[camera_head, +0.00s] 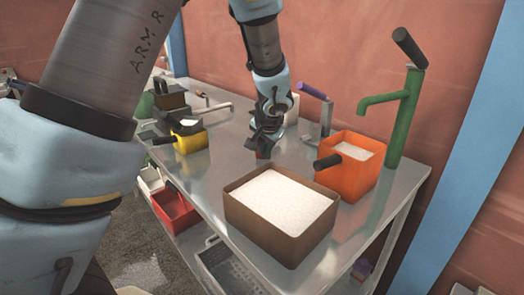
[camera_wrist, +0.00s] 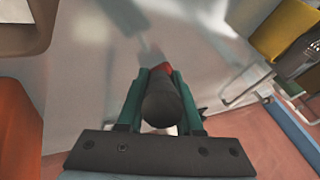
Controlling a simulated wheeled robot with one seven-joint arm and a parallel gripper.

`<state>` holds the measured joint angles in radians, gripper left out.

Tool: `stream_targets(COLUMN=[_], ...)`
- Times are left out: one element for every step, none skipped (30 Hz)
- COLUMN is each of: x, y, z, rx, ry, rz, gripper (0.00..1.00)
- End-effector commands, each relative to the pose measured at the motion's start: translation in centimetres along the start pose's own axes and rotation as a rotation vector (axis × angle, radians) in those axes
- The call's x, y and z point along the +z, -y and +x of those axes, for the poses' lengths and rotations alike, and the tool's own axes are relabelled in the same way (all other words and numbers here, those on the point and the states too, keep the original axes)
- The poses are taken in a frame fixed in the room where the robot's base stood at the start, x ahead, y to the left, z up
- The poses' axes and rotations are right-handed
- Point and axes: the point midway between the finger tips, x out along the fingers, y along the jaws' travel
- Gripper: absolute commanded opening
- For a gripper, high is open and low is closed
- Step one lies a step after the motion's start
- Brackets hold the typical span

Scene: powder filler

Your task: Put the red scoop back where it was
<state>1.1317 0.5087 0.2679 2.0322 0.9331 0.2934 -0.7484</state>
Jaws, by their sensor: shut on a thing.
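My gripper (camera_head: 262,140) is over the middle of the metal table, pointing down. In the wrist view its teal fingers (camera_wrist: 160,85) are shut on the dark handle of the red scoop (camera_wrist: 163,106). The handle points toward the wrist camera, and a small red part shows beyond the fingertips. Most of the scoop is hidden by the gripper.
A brown bin of white powder (camera_head: 281,203) stands at the table's front. An orange box with powder and a dark handle (camera_head: 350,165) is at right, beside a green tap (camera_head: 405,115). A yellow container (camera_head: 190,141) and dark device are at left. Bare table surrounds the gripper.

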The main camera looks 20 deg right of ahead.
Motion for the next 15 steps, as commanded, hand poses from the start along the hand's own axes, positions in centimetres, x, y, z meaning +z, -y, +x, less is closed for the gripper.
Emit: stream_targets(x=[0.15,0.18,0.2,0.2,0.19,0.18,0.18,0.18,0.18,0.19,0.21,0.26,0.26,0.25,0.25], y=[-0.19,-0.23,-0.25,-0.25,-0.24,-0.23,-0.22,-0.22,-0.22,-0.24,-0.26,-0.32,-0.31,-0.29,-0.28], z=[0.35,0.47,0.54,0.56,0.55,0.54,0.53,0.53,0.53,0.55,0.61,0.73,0.68,0.64,0.64], rx=[0.0,0.0,0.0,0.0,0.0,0.0,0.0,0.0,0.0,0.0,0.0,0.0,0.0,0.0,0.0], ry=[0.0,-0.001,-0.002,-0.002,-0.002,-0.002,-0.002,-0.002,-0.002,-0.002,-0.002,-0.002,-0.002,-0.001,-0.001], rz=[0.0,0.0,0.0,0.0,-0.001,-0.001,-0.001,-0.001,-0.001,-0.001,-0.001,-0.002,-0.002,-0.002,-0.002], gripper=[0.0,0.0,0.0,0.0,0.0,0.0,0.0,0.0,0.0,0.0,0.0,0.0,0.37,0.4,0.45])
